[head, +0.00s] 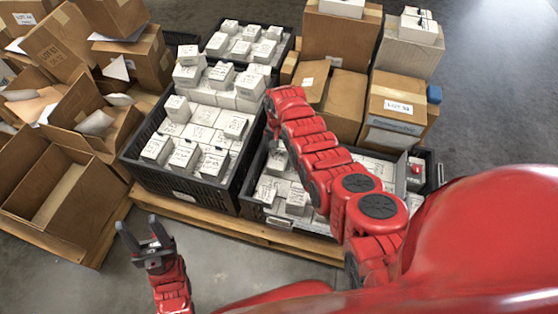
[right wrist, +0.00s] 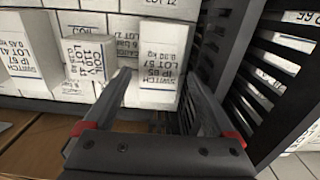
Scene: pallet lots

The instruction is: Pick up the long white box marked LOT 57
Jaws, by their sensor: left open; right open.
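In the right wrist view a long white box (right wrist: 157,58) printed SWITCH, IP 65 and LOT 57 stands in a dark slatted crate (right wrist: 225,40), close to its right wall. My right gripper (right wrist: 160,80) is open, with one finger to each side of the box's lower part; I cannot tell whether they touch it. Another white box (right wrist: 30,55) at the far left carries similar print, seemingly LOT 57 too. In the head view the right gripper is hidden by my arm. My left gripper (head: 138,224) is open and empty, low over the floor in front of the pallet.
A smaller white box (right wrist: 88,65) stands just left of the left finger. Crates of white boxes (head: 130,158) stand side by side on a wooden pallet (head: 185,208). Cardboard boxes (head: 400,105) stack behind right; open cartons (head: 45,195) lie left.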

